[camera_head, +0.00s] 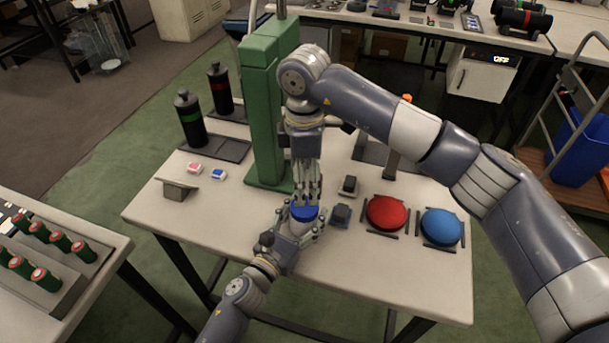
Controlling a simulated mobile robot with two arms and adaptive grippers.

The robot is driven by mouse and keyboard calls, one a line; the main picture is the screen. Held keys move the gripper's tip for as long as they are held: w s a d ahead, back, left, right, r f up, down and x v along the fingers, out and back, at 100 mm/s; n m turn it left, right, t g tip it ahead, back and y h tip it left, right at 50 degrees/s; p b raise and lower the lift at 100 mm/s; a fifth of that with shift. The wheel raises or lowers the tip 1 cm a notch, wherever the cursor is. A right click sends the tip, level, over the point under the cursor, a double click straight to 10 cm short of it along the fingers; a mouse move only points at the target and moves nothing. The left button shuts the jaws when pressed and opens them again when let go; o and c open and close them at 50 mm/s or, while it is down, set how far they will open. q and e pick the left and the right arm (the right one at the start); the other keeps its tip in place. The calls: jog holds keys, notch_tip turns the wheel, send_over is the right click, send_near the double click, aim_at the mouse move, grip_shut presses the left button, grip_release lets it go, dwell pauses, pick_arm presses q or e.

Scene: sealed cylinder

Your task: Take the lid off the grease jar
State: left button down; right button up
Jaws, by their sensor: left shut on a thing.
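The grease jar (299,229) has a pale body and a blue lid (304,213). It is at the front middle of the white table, upright as far as I can see. My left gripper (301,235) reaches in from the bottom and is shut around the jar's body, hiding part of it. The lid sits on top of the jar. My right gripper (308,199) comes from the right and points straight down, with its fingertips right at the lid. I cannot tell whether its fingers are open or closed on the lid.
A green column (265,115) stands just behind the jar. Red (387,212) and blue (441,227) round pads lie to the right, with small dark blocks (341,214) nearer. Two dark bottles (190,119) stand back left. The table's front left (190,225) is clear.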

aim_at(305, 217)
jog(key=shift+f, duration=3.95)
jog(key=c, duration=1.2)
jog(key=o, duration=1.2)
jog(key=shift+c, duration=0.2)
jog(key=shift+o, duration=0.2)
notch_tip(305, 217, up, 7)
jog(key=shift+a+f, duration=0.1)
jog(key=shift+f, duration=0.05)
pick_arm(q)
jog(key=shift+f, duration=0.1)
pick_arm(e)
jog(key=shift+r, duration=0.45)
jog(key=shift+f, duration=3.8)
